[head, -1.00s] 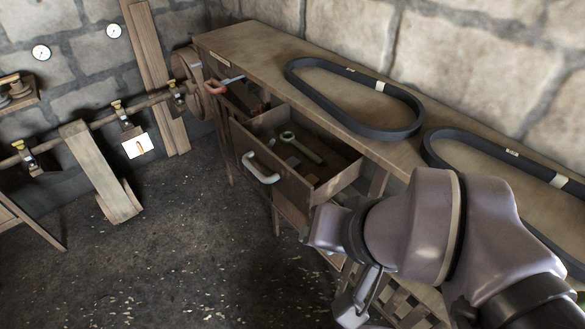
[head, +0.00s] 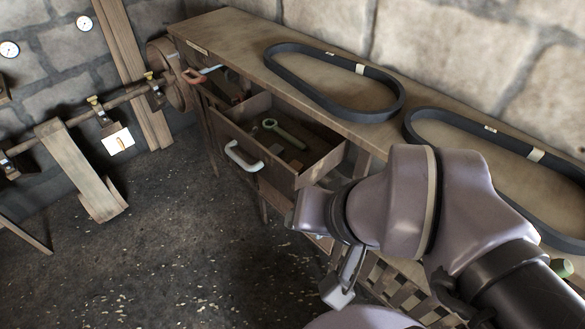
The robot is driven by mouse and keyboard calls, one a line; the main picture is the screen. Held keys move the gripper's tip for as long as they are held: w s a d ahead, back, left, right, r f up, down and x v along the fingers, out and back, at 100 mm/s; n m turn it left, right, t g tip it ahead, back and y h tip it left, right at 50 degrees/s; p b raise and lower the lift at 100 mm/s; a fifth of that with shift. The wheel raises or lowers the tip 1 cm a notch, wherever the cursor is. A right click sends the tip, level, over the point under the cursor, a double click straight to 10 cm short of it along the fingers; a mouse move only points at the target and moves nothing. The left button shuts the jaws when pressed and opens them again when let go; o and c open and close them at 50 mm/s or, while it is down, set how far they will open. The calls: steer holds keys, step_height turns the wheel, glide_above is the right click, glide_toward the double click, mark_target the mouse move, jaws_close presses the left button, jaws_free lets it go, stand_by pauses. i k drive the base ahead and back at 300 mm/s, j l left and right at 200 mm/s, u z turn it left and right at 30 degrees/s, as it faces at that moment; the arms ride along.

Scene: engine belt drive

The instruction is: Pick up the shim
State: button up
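An open drawer (head: 230,135) with a pale handle sticks out of the front of the workbench. Inside it lie a greenish wrench (head: 284,134) and a small flat brown piece (head: 295,164); the brown piece may be the shim, but it is too small to tell. My gripper (head: 338,290) points down in front of the bench, right of and nearer than the drawer. Its fingers are partly hidden by my arm, and I cannot tell if they are apart. I see nothing held.
Two black belts (head: 388,113) lie on the workbench top (head: 225,30). A line shaft with a hanging flat belt (head: 80,172) is at the left. The floor (head: 180,245) before the drawer is clear.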

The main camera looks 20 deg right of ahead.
mark_target(276, 149)
steer(key=i+j+z, duration=0.25)
steer(key=i+j, duration=0.7)
steer(key=j, duration=0.1)
